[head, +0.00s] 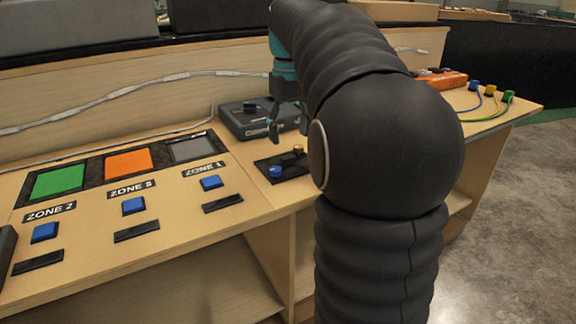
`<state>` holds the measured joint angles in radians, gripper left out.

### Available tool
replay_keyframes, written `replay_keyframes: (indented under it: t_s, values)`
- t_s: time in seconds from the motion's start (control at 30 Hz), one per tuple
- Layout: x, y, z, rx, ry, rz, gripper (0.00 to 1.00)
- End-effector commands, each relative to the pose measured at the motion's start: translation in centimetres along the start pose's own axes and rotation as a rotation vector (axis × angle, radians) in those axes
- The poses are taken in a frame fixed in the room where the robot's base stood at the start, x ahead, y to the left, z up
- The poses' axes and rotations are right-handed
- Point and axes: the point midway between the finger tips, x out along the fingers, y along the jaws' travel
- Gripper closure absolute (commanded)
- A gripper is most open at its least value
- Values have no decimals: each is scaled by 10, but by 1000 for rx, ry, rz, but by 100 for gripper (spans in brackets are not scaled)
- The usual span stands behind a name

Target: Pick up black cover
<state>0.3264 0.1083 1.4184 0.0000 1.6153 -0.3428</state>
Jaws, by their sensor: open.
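My gripper (275,126) hangs down from the teal wrist section in the middle of the head view, partly hidden by my dark arm. It is open, with nothing seen between its fingers. Its fingers show in front of a dark box (234,123) on the console. A small black plate (264,164) with a blue knob (275,171) and a gold knob (298,149) lies just below the gripper in the picture. No separate part stands out clearly as the black cover; I cannot tell which dark piece it is. My arm hides part of the console there.
On the console's left are green (58,181), orange (128,161) and grey (191,149) panels with blue buttons in front. An orange block (444,79) and coloured plugs with cables (491,90) are at right. A pale cable runs along the back.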

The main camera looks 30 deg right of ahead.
Motion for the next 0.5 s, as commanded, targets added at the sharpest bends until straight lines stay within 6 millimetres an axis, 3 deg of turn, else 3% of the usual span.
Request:
replay_keyframes:
  t_s: [0.27,0.5]
  values:
    - [19,-1,-1,0,-1,-1,35]
    - [52,-3,-5,-1,-1,-1,35]
